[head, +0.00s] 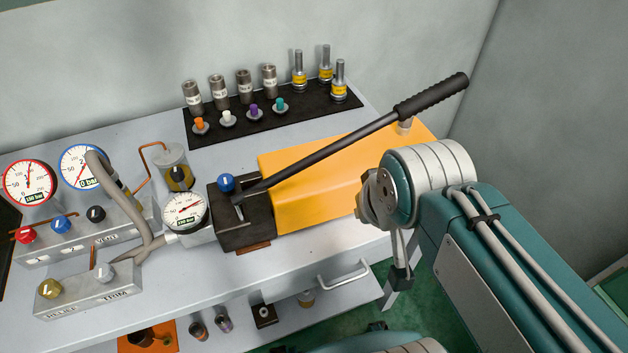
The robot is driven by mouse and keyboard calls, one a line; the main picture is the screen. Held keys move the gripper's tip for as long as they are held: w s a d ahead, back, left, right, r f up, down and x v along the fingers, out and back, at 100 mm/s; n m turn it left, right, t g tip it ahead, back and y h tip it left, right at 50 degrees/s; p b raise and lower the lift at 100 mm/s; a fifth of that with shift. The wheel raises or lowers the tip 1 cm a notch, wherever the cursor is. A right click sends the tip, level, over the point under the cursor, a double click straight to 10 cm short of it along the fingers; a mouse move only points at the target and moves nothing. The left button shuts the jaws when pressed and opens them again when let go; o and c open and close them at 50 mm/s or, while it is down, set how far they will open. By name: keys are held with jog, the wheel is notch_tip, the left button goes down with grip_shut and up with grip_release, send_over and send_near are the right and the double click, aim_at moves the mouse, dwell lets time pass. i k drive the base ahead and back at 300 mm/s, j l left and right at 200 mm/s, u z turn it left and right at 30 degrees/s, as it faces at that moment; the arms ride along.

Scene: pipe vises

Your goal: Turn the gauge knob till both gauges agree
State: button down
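A red-rimmed gauge (28,183) and a blue-rimmed gauge (84,166) stand at the far left; the blue one's plate reads 0 bar. Red (25,234), blue (60,224) and black (95,213) knobs sit on the manifold below them. A third, white-faced gauge (185,212) is by the pump. A lower block carries a gold knob (48,288) marked RELIEF and a silver knob (105,273) marked TRIM. Small needle readings are hard to read. My gripper (399,272) seems to hang below my wrist, right of the bench and far from the knobs. Its opening is unclear.
An orange pump (320,185) with a long black lever (380,125) and a blue knob (226,182) fills the bench's middle. A black mat (213,133) holds several fittings behind it. A grey hose (128,200) arches beside the manifold. The bench front (230,290) is mostly clear.

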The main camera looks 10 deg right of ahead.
aim_at(177, 174)
jog(key=u, duration=1.65)
